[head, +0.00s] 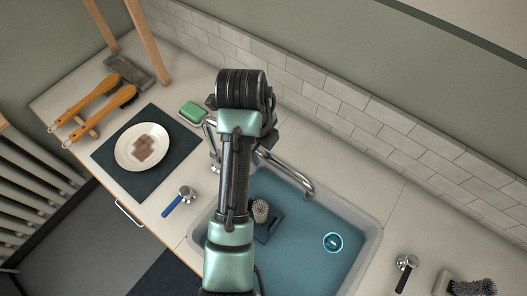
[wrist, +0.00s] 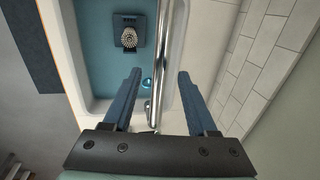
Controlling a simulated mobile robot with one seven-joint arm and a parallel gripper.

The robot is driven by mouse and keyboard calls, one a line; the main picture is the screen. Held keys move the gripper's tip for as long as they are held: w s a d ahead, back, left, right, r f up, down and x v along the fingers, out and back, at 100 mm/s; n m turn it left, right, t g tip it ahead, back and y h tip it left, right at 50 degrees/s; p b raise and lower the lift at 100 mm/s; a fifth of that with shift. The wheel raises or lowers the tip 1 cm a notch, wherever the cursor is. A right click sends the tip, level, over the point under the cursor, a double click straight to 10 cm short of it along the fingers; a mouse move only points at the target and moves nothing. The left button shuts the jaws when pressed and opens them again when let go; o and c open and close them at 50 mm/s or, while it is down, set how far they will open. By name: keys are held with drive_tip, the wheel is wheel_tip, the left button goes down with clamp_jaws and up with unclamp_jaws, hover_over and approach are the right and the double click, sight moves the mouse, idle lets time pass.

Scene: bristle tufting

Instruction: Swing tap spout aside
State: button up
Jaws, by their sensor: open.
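The chrome tap spout (head: 290,176) reaches out over the sink (head: 372,245) in the head view, its curved end above the blue water. Its base is partly hidden behind my arm. In the wrist view the spout (wrist: 168,45) runs as a long bright tube between the two blue fingers of my gripper (wrist: 160,76). The fingers are open, one on each side of it in the picture, with a visible gap on both sides. I cannot tell how far the spout is in depth from the fingertips. My arm hides the gripper in the head view.
A round-headed brush (head: 261,210) sits on a dark block in the sink, near a ringed round piece (head: 333,243). A stained plate (head: 128,158), a blue-handled tool (head: 178,203) and a green sponge (head: 193,112) are left of it. A tiled wall (head: 345,105) runs behind.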

drive_tip(key=shift+w+d+f, duration=0.1)
drive_tip(key=shift+w+f, duration=0.05)
drive_tip(key=shift+f, duration=0.95)
clamp_jaws()
idle(0.7)
